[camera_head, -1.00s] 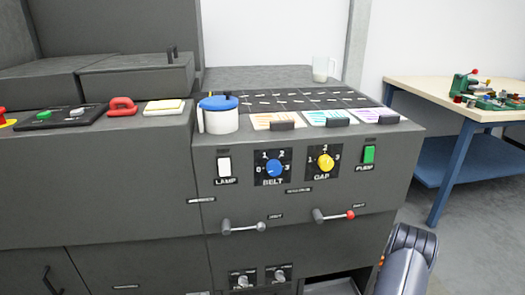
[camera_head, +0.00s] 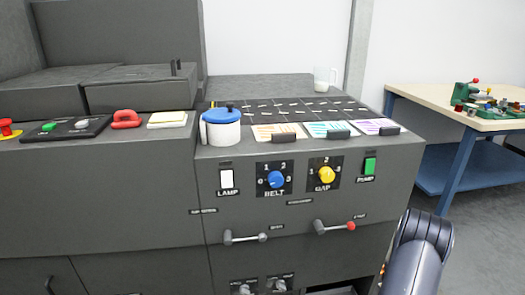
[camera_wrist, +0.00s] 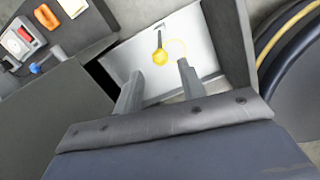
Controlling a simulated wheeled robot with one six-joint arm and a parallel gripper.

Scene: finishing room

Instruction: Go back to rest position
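My gripper (camera_wrist: 160,88) shows in the wrist view with its two grey fingers apart and nothing between them. Beyond the fingertips, a small round yellow thing (camera_wrist: 160,57) with a dark hooked piece lies on a pale surface (camera_wrist: 185,35) between dark walls. A dark, rounded part of my arm (camera_head: 418,252) shows at the lower right of the camera_head view, in front of the right end of the grey machine (camera_head: 300,222). My gripper's fingers are not visible in that view.
On the machine stand a blue-lidded white pot (camera_head: 221,128), a clear mug (camera_head: 322,79) and several cards. Two levers (camera_head: 244,237) (camera_head: 334,227) stick out from its front. A wooden-topped bench (camera_head: 432,103) stands at the right, with open floor before it.

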